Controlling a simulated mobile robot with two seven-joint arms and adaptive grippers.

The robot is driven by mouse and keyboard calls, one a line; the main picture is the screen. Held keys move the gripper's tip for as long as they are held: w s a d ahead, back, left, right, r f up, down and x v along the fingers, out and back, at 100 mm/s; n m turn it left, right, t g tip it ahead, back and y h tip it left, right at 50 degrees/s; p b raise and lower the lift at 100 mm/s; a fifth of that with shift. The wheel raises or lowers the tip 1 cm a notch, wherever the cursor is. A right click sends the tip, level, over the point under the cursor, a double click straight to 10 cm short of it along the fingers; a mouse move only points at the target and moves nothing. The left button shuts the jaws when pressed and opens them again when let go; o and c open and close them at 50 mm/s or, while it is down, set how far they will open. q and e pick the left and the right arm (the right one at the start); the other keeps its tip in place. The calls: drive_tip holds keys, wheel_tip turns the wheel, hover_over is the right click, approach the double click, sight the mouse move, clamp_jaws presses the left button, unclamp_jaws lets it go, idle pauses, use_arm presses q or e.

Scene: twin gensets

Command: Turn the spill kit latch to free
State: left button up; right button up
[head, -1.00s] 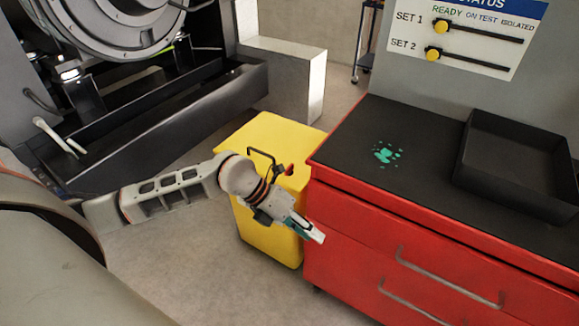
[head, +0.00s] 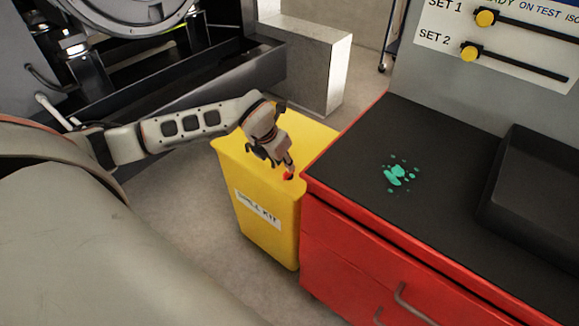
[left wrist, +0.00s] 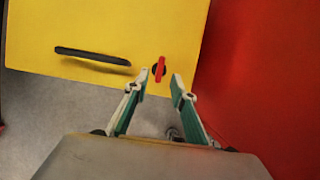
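The yellow spill kit bin (head: 228,162) stands on the floor, its front label in view. Its red latch (head: 288,176) is at the lid's right side, partly hidden by my left gripper (head: 290,164). In the left wrist view the red latch (left wrist: 161,68) sits on a dark round base, its bar pointing roughly up and down the picture. A black handle (left wrist: 92,56) lies left of it. My left gripper (left wrist: 161,77) is open and empty, its fingertips just short of the latch, one to each side. Contact cannot be told. My right gripper is out of view.
A red drawer cabinet (head: 345,238) with a dark top stands close at the bin's right. A black tray (head: 535,190) and a green splash mark (head: 398,174) are on that top. A dark machine frame (head: 200,70) stands behind left. Grey floor lies in front.

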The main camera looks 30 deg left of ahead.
sight(286, 172)
use_arm(q)
drive_tip(key=x, duration=0.4)
drive_tip(key=shift+s+b, duration=0.1)
drive_tip(key=shift+b, duration=0.25)
drive_tip(key=shift+f, duration=0.35)
drive_tip(key=shift+w, duration=0.2)
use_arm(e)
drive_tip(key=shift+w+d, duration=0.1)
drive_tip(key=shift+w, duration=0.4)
use_arm(q)
clamp_jaws()
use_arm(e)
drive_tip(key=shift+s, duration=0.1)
